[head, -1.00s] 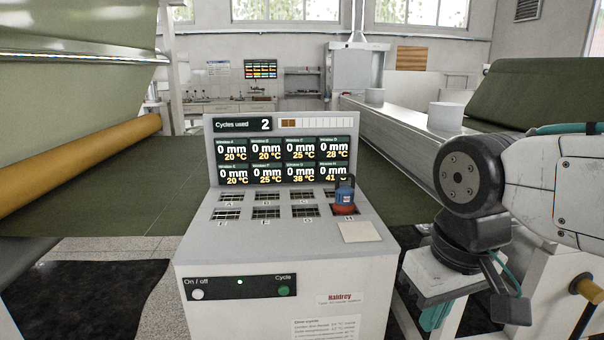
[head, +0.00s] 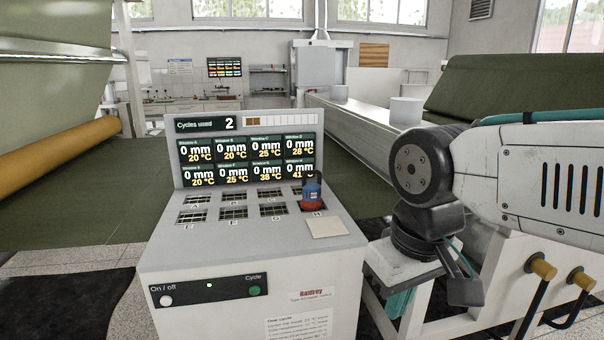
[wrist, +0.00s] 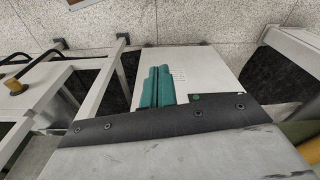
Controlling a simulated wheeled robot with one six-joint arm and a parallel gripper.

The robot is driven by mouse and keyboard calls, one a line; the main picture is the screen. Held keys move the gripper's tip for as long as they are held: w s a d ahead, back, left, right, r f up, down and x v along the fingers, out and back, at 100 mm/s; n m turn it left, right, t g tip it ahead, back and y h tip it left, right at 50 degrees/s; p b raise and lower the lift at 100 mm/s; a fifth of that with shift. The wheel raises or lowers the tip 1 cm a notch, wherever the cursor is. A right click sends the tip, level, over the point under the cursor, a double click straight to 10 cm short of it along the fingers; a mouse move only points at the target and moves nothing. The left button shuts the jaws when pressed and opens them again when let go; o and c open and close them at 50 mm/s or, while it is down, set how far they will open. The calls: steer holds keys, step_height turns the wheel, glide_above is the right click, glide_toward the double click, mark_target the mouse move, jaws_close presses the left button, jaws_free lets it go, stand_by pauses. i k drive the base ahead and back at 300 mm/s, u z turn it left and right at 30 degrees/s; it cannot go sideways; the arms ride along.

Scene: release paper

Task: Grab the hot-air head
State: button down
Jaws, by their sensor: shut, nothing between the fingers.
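The hot-air head (head: 312,193), a small blue body with a red base and dark top, stands upright on the sloped top of the white console (head: 250,265). It is at the opening marked H, the right one in the front row. My gripper (head: 398,303) hangs low to the right of the console, apart from the hot-air head and below it. Its teal fingers are partly hidden by my wrist in the head view. In the wrist view the teal fingers (wrist: 158,88) lie together, shut and empty. The hot-air head does not show in the wrist view.
The console's display (head: 247,152) rises behind the openings. A dark green sheet (head: 70,205) spreads behind the console.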

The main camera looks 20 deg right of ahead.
mark_target(311, 190)
steer(key=u, duration=0.05)
steer(key=k, duration=0.5)
steer(key=z, duration=0.85)
steer(key=i, duration=1.7)
steer(key=z, duration=0.05)
